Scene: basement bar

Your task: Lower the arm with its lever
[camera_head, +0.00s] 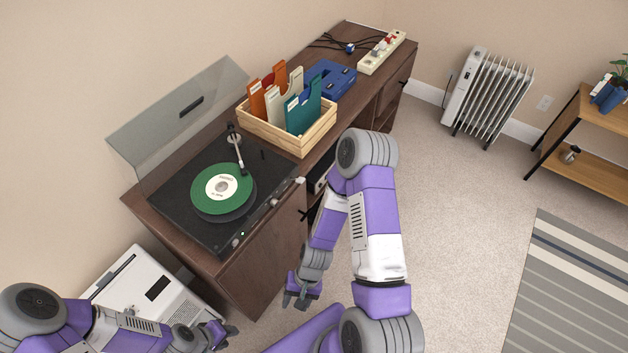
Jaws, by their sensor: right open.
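The black turntable (182,203) sits on the near end of the dark wood cabinet, its clear lid (150,130) raised at the back. A green record with a white label (218,194) lies on its platter. The tonearm (237,152) runs from its pivot at the back towards the record, its head near the record's back edge. Whether the needle touches is too small to tell, and I cannot make out the lever. My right gripper (300,303) is open and empty, low in front of the cabinet. My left gripper (226,336) is at the bottom, away from the turntable; its jaws are unclear.
A wooden crate of record sleeves (315,140) stands beside the turntable. Behind it are a blue device (330,78) and a power strip (382,52). A white appliance (140,285) stands on the floor at lower left. Carpet (450,190) is clear on the right.

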